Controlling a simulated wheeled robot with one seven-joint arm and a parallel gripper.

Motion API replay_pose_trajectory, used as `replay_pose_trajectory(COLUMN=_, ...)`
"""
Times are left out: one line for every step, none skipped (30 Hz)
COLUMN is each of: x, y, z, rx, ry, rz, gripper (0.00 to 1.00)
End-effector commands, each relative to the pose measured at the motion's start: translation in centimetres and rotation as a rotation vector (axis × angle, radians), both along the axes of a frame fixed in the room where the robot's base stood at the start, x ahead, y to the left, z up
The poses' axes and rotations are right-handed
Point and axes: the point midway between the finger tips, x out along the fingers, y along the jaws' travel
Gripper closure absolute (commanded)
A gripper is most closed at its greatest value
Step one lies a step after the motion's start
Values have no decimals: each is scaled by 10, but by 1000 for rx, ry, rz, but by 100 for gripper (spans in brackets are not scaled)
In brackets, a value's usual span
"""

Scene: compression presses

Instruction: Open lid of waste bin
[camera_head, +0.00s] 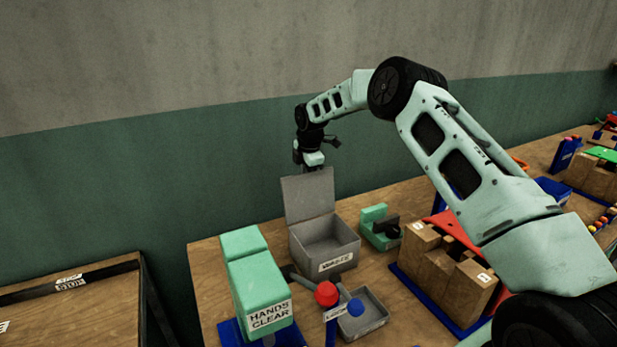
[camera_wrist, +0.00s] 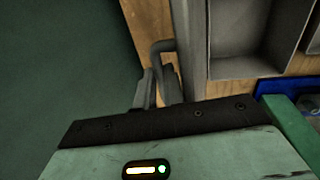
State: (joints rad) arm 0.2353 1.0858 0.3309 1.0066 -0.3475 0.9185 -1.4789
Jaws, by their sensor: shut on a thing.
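The grey waste bin (camera_head: 340,262) stands near the back edge of the wooden table, with a "WASTE" label on its front. Its lid (camera_head: 308,197) is raised, standing nearly upright at the back, so the empty-looking inside shows. My gripper (camera_wrist: 158,90) is shut on the lid's grey bar handle (camera_wrist: 163,48) in the wrist view. The lid (camera_wrist: 190,45) appears there nearly edge-on, with the bin's open inside (camera_wrist: 240,35) to its right. In the head view my gripper's body is just above the lid's top edge; its fingertips are hidden behind the lid.
A green press labelled "HANDS CLEAR" (camera_head: 258,285) stands left of the bin. A lever with a red knob (camera_head: 326,293) and a small grey tray (camera_head: 372,318) are in front. A green fixture (camera_head: 378,228) and wooden block (camera_head: 440,270) stand right. The wall (camera_head: 200,180) is close behind.

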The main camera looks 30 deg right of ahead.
Motion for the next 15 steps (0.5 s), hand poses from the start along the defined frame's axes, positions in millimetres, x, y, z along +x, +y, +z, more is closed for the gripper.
replay_pose_trajectory(x=6, y=0, z=-2, rx=0, ry=-20, rz=1, gripper=100)
replay_pose_trajectory(x=8, y=0, z=-2, rx=0, ry=-21, rz=1, gripper=100)
replay_pose_trajectory(x=9, y=0, z=-2, rx=0, ry=-24, rz=1, gripper=100)
replay_pose_trajectory(x=10, y=0, z=-2, rx=0, ry=-25, rz=1, gripper=100)
replay_pose_trajectory(x=11, y=0, z=-2, rx=0, ry=-25, rz=1, gripper=100)
replay_pose_trajectory(x=11, y=0, z=-2, rx=-1, ry=-26, rz=1, gripper=100)
replay_pose_trajectory(x=11, y=0, z=-2, rx=-1, ry=-26, rz=1, gripper=100)
replay_pose_trajectory(x=12, y=-1, z=-2, rx=-1, ry=-27, rz=1, gripper=100)
replay_pose_trajectory(x=12, y=-1, z=-2, rx=-1, ry=-27, rz=1, gripper=100)
replay_pose_trajectory(x=12, y=-1, z=-2, rx=-1, ry=-27, rz=1, gripper=100)
replay_pose_trajectory(x=12, y=-1, z=-2, rx=-1, ry=-27, rz=1, gripper=100)
replay_pose_trajectory(x=12, y=-1, z=-2, rx=-1, ry=-27, rz=1, gripper=100)
replay_pose_trajectory(x=12, y=-1, z=-2, rx=-2, ry=-27, rz=1, gripper=100)
replay_pose_trajectory(x=12, y=-1, z=-2, rx=-2, ry=-27, rz=1, gripper=100)
replay_pose_trajectory(x=12, y=-1, z=-2, rx=-2, ry=-27, rz=1, gripper=100)
